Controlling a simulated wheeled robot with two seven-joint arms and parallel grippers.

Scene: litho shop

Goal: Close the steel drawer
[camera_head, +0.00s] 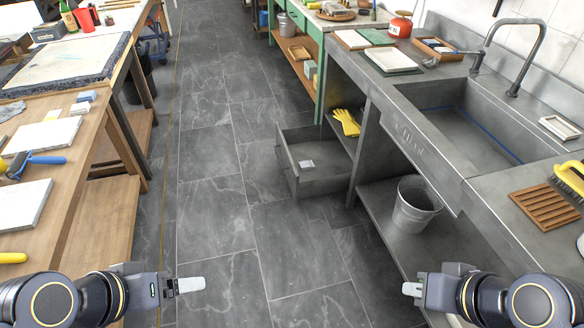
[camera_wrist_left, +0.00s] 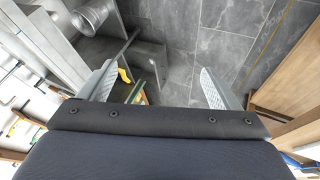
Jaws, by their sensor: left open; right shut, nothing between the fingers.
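The steel drawer (camera_head: 287,168) stands pulled out to the left from under the grey sink counter, over the dark tile floor. My left gripper (camera_head: 190,285) is at the lower left of the head view, well short of the drawer and touching nothing. In the left wrist view its two fingers (camera_wrist_left: 160,88) are spread with nothing between them. My right gripper (camera_head: 412,289) is at the lower right, shut and empty, in front of the counter's near edge and apart from the drawer.
A metal bucket (camera_head: 414,204) stands on the shelf under the sink. Yellow gloves (camera_head: 346,122) lie behind the drawer. A wooden workbench (camera_head: 100,150) runs along the left. The tiled aisle (camera_head: 215,210) between bench and counter is clear.

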